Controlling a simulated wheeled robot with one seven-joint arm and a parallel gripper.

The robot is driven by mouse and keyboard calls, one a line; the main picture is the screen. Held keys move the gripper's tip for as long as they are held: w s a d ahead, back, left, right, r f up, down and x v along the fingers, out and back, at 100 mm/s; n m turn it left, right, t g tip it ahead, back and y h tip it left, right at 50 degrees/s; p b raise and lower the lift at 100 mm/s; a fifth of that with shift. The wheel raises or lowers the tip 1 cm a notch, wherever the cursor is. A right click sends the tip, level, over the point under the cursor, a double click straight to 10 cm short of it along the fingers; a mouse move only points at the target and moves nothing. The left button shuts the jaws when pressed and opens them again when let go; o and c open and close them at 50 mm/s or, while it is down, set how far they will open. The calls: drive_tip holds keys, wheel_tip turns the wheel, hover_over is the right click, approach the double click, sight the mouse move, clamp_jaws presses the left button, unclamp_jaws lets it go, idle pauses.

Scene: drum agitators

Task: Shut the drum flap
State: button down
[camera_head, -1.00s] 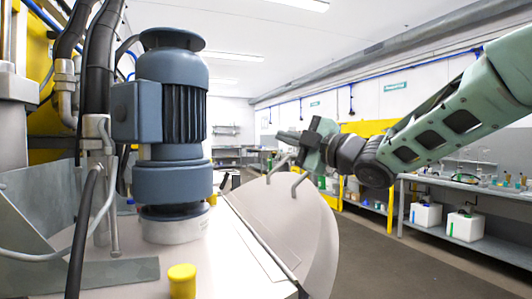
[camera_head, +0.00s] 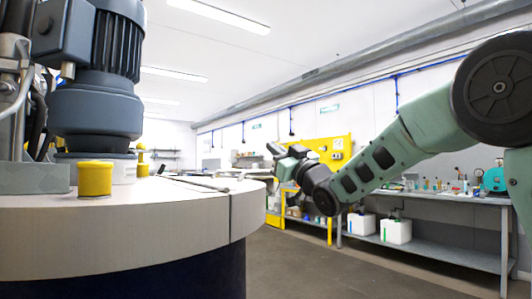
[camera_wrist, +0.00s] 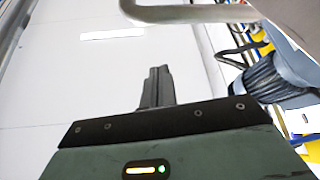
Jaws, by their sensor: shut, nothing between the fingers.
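The drum (camera_head: 110,232) has a cream top and a dark side below. Its flap (camera_head: 247,207) is the cream part right of the seam; it lies low and about level with the drum top. From this low angle I cannot tell whether it sits fully flush. My gripper (camera_head: 274,155) is past the far right end of the drum top, its fingers small in this view. In the wrist view its fingers (camera_wrist: 157,88) are together with nothing between them. A grey bent handle bar (camera_wrist: 185,13) crosses the top of that view, apart from the fingertips.
A blue-grey motor (camera_head: 97,100) stands on the drum at left, with a yellow cap (camera_head: 95,179) in front. A grey bench (camera_head: 440,199) with bottles runs along the right wall, white containers (camera_head: 396,231) on its shelf. The floor (camera_head: 310,268) between drum and bench is clear.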

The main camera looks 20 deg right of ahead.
wheel_tip(320, 180, down, 6)
drive_tip(key=d+m+h+b, duration=0.1)
drive_tip(key=m+b, duration=0.1)
drive_tip(key=b, duration=0.2)
drive_tip(key=shift+w+m+t+h, duration=0.15)
drive_tip(key=shift+m+t+h, duration=0.15)
drive_tip(key=shift+r, duration=0.1)
